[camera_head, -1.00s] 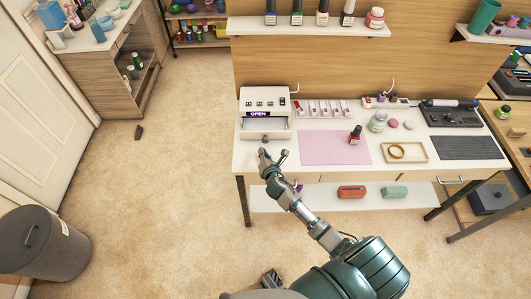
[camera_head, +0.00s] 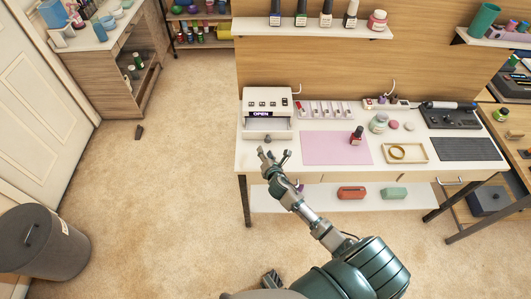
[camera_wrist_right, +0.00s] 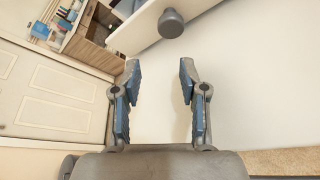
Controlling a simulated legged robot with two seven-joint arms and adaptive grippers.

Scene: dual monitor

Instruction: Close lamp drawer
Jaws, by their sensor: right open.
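The lamp (camera_head: 268,104) is a white box with several small marks on top and a lit "OPEN" sign, at the back left of the white desk. Its white drawer (camera_head: 258,135) sticks out at the front below the sign, with a small round knob. The wrist view shows the grey knob (camera_wrist_right: 171,22) on a white front at the top. My right gripper (camera_head: 274,154) is open and empty, at the desk's front edge, just in front of the drawer. In the wrist view its two blue-padded fingers (camera_wrist_right: 158,82) are apart, below the knob.
A pink mat (camera_head: 325,148) with a dark red bottle (camera_head: 357,136) lies right of the lamp. A rack of several small items (camera_head: 326,109) stands behind the mat. A tray (camera_head: 404,152) lies further right. The floor left of the desk is mostly clear.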

